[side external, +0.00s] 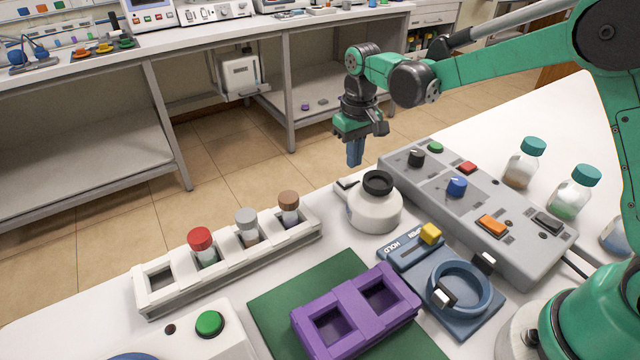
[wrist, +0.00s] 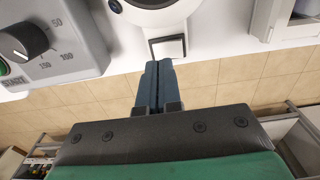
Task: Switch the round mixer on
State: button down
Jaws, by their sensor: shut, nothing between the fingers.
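The round mixer (side external: 375,212) is a white round body with a black cup-like top, standing on the white bench. A small dark-and-white rocker switch (side external: 347,184) sits on a tab at its back left edge. In the wrist view the switch (wrist: 167,47) shows just beyond my fingertips, with part of the mixer (wrist: 150,12) at the top edge. I cannot tell which way the rocker is set. My gripper (side external: 355,164) points down with its blue fingers together and empty, just above and behind the switch. Its fingers (wrist: 158,66) appear apart from the switch.
A grey control box (side external: 470,215) with knobs and coloured buttons stands close to the right of the mixer. A white rack (side external: 235,262) with capped vials is at left. A blue clamp fixture (side external: 462,305) and purple block (side external: 355,318) are in front. The bench edge lies behind the mixer.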

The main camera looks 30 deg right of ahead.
aim_at(379, 172)
jog(key=shift+r, duration=2.15)
jog(key=shift+s+r, duration=0.15)
jog(key=s+r+t, duration=0.2)
jog(key=s+r, duration=0.2)
jog(key=s, duration=0.1)
jog(key=shift+s+d+r+t, duration=0.25)
jog(key=shift+d+r+t, duration=0.05)
jog(key=shift+t, duration=0.1)
jog(key=s+f+t, duration=0.1)
jog(key=s+t, duration=0.3)
jog(key=s, duration=0.4)
jog(key=shift+s+d, duration=0.15)
jog(key=shift+d, duration=0.1)
